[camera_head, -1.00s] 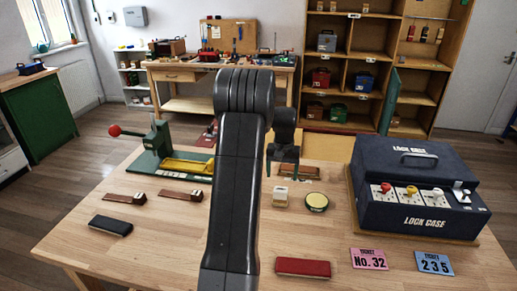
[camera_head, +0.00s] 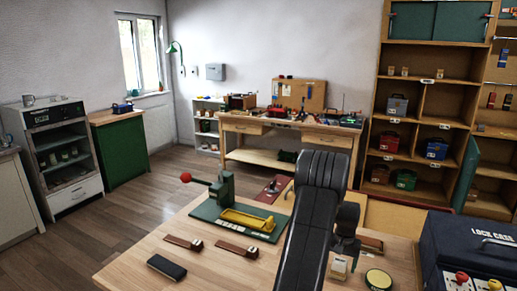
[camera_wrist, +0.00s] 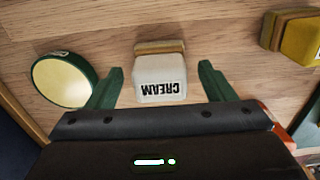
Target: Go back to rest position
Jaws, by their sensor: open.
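My gripper (camera_wrist: 161,72) is open in the wrist view, its two green fingers apart with nothing held between them. A small pale block marked CREAM (camera_wrist: 160,78) with a wooden back lies on the table below, appearing between the fingers. In the head view, my arm reaches over the table, and its wrist end is above the cream block (camera_head: 340,265). The fingers are hard to make out there.
A round green-rimmed tin (camera_head: 378,279) lies beside the cream block. A green press with a yellow tray (camera_head: 248,219), two wooden strips and a black block (camera_head: 166,267) are left. The blue lock case (camera_head: 470,245) stands right. A workbench (camera_head: 290,128) and shelves are behind.

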